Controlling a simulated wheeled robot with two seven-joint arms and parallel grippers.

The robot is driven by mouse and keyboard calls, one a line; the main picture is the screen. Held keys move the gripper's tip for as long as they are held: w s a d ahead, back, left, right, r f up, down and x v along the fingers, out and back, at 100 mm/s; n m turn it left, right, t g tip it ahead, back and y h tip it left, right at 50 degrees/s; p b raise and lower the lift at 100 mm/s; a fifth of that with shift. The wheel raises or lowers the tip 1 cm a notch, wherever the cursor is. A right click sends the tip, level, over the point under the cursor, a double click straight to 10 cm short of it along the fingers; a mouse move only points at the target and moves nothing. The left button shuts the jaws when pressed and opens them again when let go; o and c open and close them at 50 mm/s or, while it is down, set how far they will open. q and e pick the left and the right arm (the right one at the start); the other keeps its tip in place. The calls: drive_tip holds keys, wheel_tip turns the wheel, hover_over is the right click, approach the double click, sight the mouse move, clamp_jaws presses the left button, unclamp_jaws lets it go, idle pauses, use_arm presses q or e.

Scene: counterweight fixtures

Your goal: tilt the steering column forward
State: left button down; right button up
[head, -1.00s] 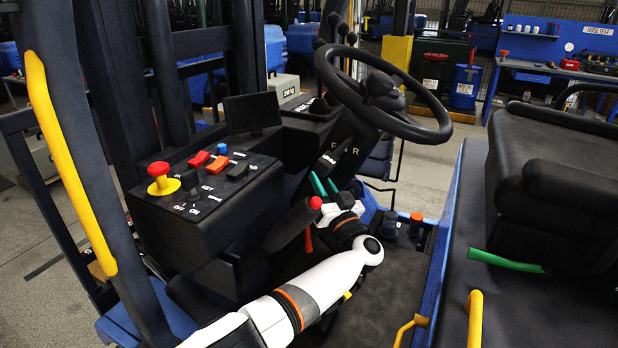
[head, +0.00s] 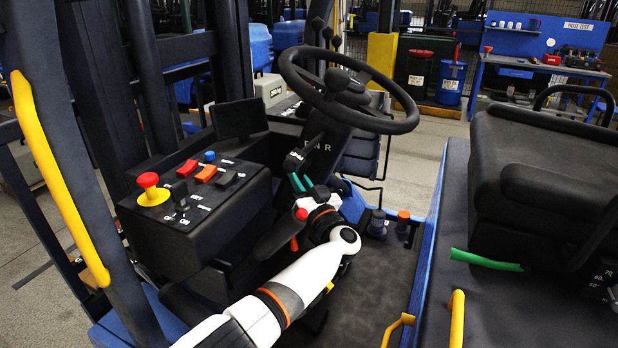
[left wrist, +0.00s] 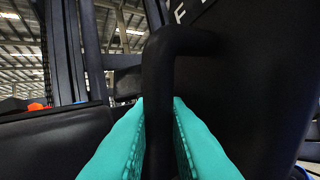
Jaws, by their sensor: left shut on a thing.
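The black steering column (head: 322,138) carries white F N R letters and leans toward the dash. Its black steering wheel (head: 405,123) sits on top, with a knob on it. My left gripper (head: 301,183) has teal fingers and is low on the dash side of the column. In the left wrist view the fingers (left wrist: 158,135) are shut on a black bent lever (left wrist: 160,70), one finger on each side of its downward leg. The lever's lower end is hidden between the fingers. My right gripper is in neither view.
A dash box (head: 215,205) with a red mushroom button (head: 148,181) and switches stands left of the column.

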use_arm(q)
drive_tip(key=a, duration=0.1)
drive_tip(key=w+a+r+p, duration=0.1)
drive_tip(key=shift+a+g, duration=0.3)
drive_tip(key=shift+f, duration=0.1)
drive_tip(key=c, duration=1.7)
unclamp_jaws()
drive_tip(key=shift+w+f, duration=0.1)
drive_tip(key=shift+c, duration=0.2)
